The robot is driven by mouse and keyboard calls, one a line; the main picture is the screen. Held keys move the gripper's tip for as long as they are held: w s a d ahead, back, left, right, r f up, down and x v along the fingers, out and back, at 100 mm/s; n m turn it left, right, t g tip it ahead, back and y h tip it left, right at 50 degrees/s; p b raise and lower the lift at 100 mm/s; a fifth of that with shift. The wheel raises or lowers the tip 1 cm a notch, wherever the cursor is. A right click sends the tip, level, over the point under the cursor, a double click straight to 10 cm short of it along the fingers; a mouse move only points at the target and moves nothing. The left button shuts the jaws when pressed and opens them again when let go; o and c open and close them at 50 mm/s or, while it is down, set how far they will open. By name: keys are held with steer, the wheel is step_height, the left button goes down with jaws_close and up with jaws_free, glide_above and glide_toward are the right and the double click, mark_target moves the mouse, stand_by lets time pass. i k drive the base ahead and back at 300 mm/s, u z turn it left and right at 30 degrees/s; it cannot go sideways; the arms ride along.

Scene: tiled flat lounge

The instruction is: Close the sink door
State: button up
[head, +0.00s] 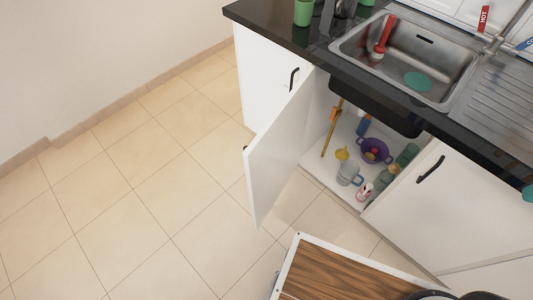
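The sink door (283,150) is a white cabinet door under the sink. It stands open, swung out from its left side over the floor. A small part of a dark handle shows at its outer edge. The open cabinet (318,172) behind it holds several items, among them a purple pot (375,150), a grey watering can (349,173) and a yellow funnel (342,154). The steel sink (425,60) is set in the dark counter above. My gripper is not in view.
A closed white door (415,205) with a black handle is right of the opening. Another closed white front (262,80) is on the left. The wood-topped part at the bottom is my base. Tiled floor (130,200) on the left is clear.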

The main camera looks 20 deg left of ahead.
mark_target(271, 158)
steer(key=u, duration=2.75)
steer(key=i, duration=3.6)
steer(key=z, duration=3.5)
